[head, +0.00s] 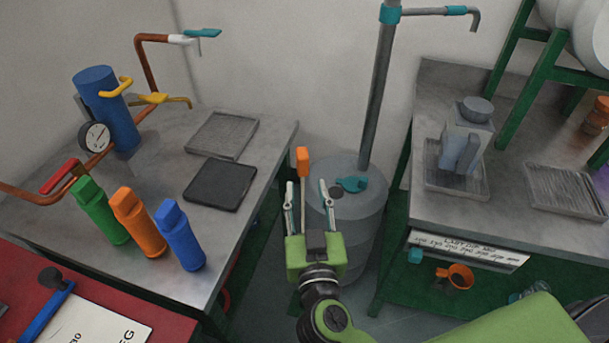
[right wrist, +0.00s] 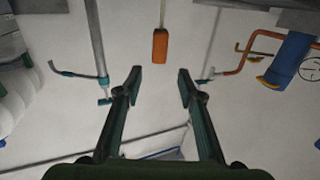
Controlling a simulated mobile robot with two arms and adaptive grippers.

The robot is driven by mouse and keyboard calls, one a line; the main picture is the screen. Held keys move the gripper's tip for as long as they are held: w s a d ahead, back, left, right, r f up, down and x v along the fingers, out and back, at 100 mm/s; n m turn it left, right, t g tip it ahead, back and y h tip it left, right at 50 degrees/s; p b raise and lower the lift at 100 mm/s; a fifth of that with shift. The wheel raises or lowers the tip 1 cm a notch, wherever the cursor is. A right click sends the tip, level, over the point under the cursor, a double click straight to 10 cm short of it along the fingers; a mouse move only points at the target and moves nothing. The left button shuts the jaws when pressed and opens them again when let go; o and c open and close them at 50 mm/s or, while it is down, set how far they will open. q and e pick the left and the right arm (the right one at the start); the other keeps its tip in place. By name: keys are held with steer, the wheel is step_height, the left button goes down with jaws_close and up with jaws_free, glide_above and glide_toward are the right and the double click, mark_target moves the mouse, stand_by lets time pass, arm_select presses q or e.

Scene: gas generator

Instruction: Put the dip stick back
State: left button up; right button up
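The dip stick has an orange block handle (head: 303,160) and a thin pale shaft running down from it. In the head view the shaft passes between the fingers of my green right gripper (head: 310,190). In the right wrist view the handle (right wrist: 160,46) lies beyond the open fingertips (right wrist: 160,76), centred and apart from both. The shaft's lower end is hidden. A grey drum (head: 352,222) stands behind the gripper, with a small dark opening and a teal fitting (head: 351,184) on top. My left gripper is not in view.
The left table holds green (head: 98,210), orange (head: 138,223) and blue (head: 180,236) bottles and two trays. A vertical pipe (head: 377,95) rises behind the drum. A right bench holds a grey container (head: 463,140) on a tray.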

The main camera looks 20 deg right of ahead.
steer(key=shift+s+a, duration=0.15)
steer(key=shift+s, duration=0.55)
steer(key=w+a+f+n+g+y, duration=0.1)
steer(key=a+f+n+y, duration=0.15)
steer(key=f, duration=0.85)
steer(key=a+f+n+y, duration=0.2)
steer(key=f+n+y, duration=0.1)
steer(key=f, duration=0.8)
steer(key=s+f+n+g+y, duration=0.1)
steer(key=s+f+g, duration=0.4)
steer(key=f, duration=1.1)
steer(key=s+d+f+g, duration=0.3)
steer(key=s+f, duration=0.6)
steer(key=s+d+f+g, duration=0.3)
steer(key=s+d+f, duration=0.1)
steer(key=s+f, duration=0.5)
steer(key=s+d+f+m+g+h, duration=0.1)
steer(key=s+d+f+g, duration=0.1)
steer(key=s, duration=0.6)
steer(key=s+d+f+g+h, duration=0.1)
steer(key=s+d+f, duration=0.3)
steer(key=s, duration=0.4)
steer(key=shift+s+d+m+g+h, duration=0.35)
steer(key=shift+s+d+g, duration=0.05)
steer(key=shift+g, duration=0.4)
